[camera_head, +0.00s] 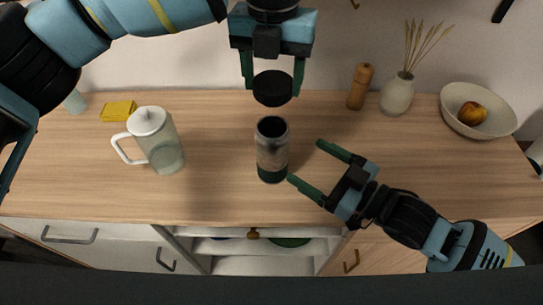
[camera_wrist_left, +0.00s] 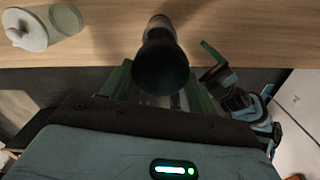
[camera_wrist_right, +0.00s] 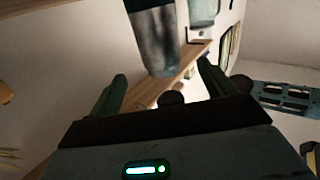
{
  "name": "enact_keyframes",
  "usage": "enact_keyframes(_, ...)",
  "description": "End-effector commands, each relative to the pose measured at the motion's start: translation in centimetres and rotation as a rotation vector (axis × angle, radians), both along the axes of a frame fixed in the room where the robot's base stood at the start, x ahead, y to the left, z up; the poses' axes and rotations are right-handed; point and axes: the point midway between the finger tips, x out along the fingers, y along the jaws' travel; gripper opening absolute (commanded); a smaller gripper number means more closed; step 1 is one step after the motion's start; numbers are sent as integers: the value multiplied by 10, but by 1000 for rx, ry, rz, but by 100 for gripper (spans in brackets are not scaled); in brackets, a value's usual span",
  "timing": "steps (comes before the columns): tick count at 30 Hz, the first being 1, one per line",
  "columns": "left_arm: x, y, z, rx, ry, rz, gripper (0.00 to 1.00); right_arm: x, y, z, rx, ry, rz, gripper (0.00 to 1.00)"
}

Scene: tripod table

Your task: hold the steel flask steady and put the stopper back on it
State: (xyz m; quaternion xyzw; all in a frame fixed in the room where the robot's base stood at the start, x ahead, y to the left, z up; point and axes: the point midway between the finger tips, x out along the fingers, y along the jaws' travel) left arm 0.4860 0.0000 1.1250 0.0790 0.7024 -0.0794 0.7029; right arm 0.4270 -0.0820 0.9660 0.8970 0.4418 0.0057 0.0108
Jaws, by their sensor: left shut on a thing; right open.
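The steel flask (camera_head: 272,152) stands upright near the middle of the wooden counter, its dark mouth open and its lower band dark green. The black stopper (camera_head: 272,88) is held by my left gripper (camera_head: 272,84) above and slightly behind the flask, apart from it. In the left wrist view the stopper (camera_wrist_left: 162,68) hides part of the flask. My right gripper (camera_head: 305,164) is open and empty at the flask's right, its fingers pointing toward it. The right wrist view shows the flask (camera_wrist_right: 155,38) ahead of the open fingers, not between them.
A white-lidded jug (camera_head: 155,140) and a yellow block (camera_head: 118,110) are on the left. A wooden mill (camera_head: 359,86), a vase with dry stems (camera_head: 397,95) and a bowl (camera_head: 495,127) with fruit stand at the back right. The counter close around the flask is clear.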

Motion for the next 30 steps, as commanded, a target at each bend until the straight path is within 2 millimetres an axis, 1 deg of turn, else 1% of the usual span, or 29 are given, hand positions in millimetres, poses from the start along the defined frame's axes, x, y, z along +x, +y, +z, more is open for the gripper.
enact_keyframes(4, 0, 0, 0, 0, 0, 0, 38, 3, 4, 0, 1, 0, -1, 83)
enact_keyframes(7, 0, 0, 0, 0, 0, 0, 38, 8, 11, 1, 3, -2, 0, 83)
enact_keyframes(21, 0, 0, 0, 0, 0, 0, 38, 55, 72, 2, 2, -2, 1, 83)
enact_keyframes(24, 0, 0, 0, 0, 0, 0, 38, 63, 82, 1, 2, -1, 0, 83)
enact_keyframes(30, 0, 0, 0, 0, 0, 0, 38, 72, 93, 1, 0, -1, 0, 83)
